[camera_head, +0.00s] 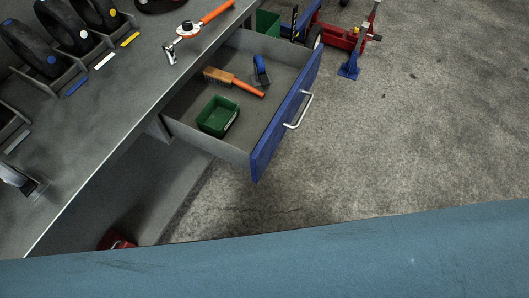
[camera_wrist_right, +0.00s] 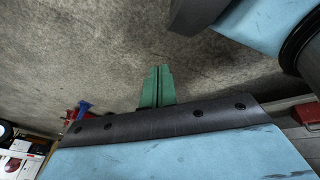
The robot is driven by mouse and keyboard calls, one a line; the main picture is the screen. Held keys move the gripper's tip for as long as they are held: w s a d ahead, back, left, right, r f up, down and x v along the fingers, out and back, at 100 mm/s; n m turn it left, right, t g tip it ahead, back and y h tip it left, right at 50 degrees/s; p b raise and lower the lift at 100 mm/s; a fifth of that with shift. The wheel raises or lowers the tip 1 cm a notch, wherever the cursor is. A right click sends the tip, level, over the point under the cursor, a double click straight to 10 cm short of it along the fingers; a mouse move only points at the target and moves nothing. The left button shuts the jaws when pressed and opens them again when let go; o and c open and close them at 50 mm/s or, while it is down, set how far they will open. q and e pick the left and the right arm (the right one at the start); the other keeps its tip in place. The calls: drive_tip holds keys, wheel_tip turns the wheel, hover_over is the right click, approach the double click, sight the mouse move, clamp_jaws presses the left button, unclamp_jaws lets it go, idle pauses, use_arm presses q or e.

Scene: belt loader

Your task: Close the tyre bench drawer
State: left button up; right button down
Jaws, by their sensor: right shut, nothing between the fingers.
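The drawer (camera_head: 245,157) of the grey tyre bench (camera_head: 125,85) is pulled well out to the right in the head view. It has a blue front (camera_head: 287,115) with a silver bar handle (camera_head: 299,110). Inside lie a green bin (camera_head: 218,116), a brush with an orange handle (camera_head: 235,82) and a blue roll or clamp (camera_head: 261,70). My right gripper (camera_wrist_right: 157,88) shows in its wrist view with its green fingers together and empty, over bare floor. Neither gripper shows in the head view, so the right gripper's distance from the drawer cannot be told.
Small tyres (camera_head: 32,48) stand in racks on the bench top, with an orange-handled tool (camera_head: 190,29) near its edge. A red and blue jack (camera_head: 347,40) stands on the floor beyond the drawer. Concrete floor (camera_head: 420,130) right of the drawer is clear. My blue body part hides the bottom.

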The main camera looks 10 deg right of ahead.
drive_tip(key=w+d+r+n+t+y+b, duration=0.1)
drive_tip(key=w+d+r+n+t+b, duration=0.15)
drive_tip(key=w+n+t+b, duration=0.85)
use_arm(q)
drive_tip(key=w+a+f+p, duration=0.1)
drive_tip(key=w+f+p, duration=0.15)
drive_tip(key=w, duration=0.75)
use_arm(e)
drive_tip(key=n+g+y+b, duration=0.6)
drive_tip(key=n+y, duration=0.8)
drive_tip(key=n, duration=1.6)
approach(271, 148)
drive_tip(key=shift+t, duration=0.7)
drive_tip(key=x, duration=0.2)
drive_tip(key=b+x, duration=0.1)
drive_tip(key=x, duration=0.3)
drive_tip(key=shift+s+a+f, duration=0.15)
drive_tip(key=shift+a+f, duration=0.1)
drive_tip(key=shift+a, duration=0.2)
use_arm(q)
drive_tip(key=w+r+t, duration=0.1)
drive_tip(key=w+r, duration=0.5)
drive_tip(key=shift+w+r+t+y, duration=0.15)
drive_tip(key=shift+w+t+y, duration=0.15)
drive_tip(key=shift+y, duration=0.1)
use_arm(e)
drive_tip(key=shift+a, duration=0.1)
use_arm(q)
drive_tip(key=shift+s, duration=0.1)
